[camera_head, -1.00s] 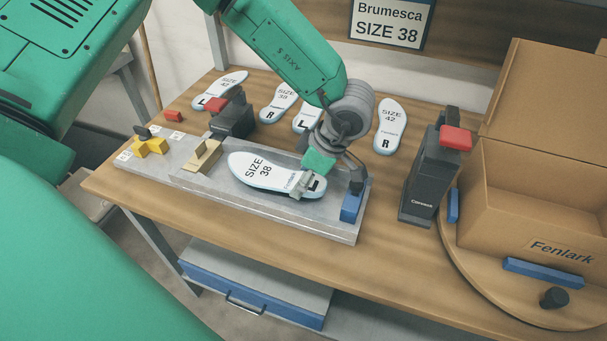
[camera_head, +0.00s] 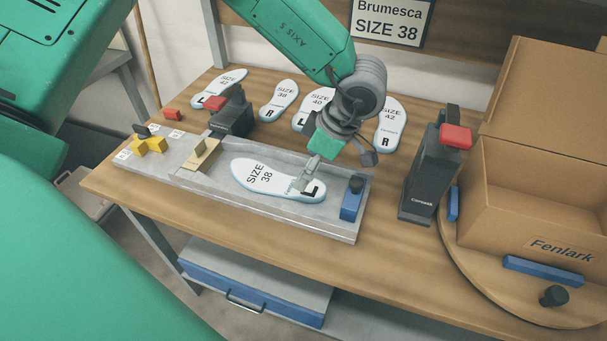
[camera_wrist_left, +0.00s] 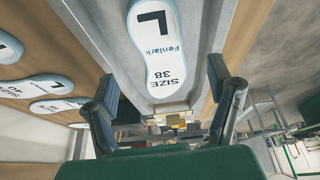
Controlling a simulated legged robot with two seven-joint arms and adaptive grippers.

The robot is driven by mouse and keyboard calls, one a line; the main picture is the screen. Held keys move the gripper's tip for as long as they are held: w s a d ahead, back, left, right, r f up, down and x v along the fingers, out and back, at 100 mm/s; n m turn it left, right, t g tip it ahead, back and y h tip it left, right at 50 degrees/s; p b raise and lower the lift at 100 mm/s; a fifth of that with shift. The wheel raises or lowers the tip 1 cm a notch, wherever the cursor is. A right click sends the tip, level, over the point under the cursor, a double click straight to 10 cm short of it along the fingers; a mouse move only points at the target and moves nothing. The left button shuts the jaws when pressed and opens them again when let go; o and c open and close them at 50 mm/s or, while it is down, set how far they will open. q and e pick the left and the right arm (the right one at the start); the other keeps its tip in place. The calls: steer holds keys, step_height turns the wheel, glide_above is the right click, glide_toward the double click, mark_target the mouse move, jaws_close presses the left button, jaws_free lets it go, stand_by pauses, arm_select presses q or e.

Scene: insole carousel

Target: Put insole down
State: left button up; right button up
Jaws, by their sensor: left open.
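A white insole (camera_head: 266,177) marked SIZE 38 and L lies flat in the grey metal tray (camera_head: 215,183) on the bench, its heel end toward the blue block. It also shows in the left wrist view (camera_wrist_left: 157,48), reading Fenlark, SIZE 38 and L. My left gripper (camera_head: 338,160) is above the insole's right end. Its fingers are spread and empty, and one fingertip covers a small part of the insole in the head view. The wrist view shows the two fingers wide apart (camera_wrist_left: 164,105) with the insole beyond them. My right gripper is not in view.
Several other insoles (camera_head: 279,101) lie behind the tray. A blue block (camera_head: 352,198) stands at the tray's right end and a wooden block (camera_head: 201,155) at its left. A dark, red-topped device (camera_head: 428,180) and an open cardboard box (camera_head: 535,200) stand to the right.

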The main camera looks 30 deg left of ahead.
arm_select(q)
steer(key=s+v, duration=0.1)
steer(key=v, duration=0.7)
steer(key=shift+w+d+r, duration=0.2)
steer(key=shift+w+r, duration=0.05)
steer(key=shift+w, duration=0.25)
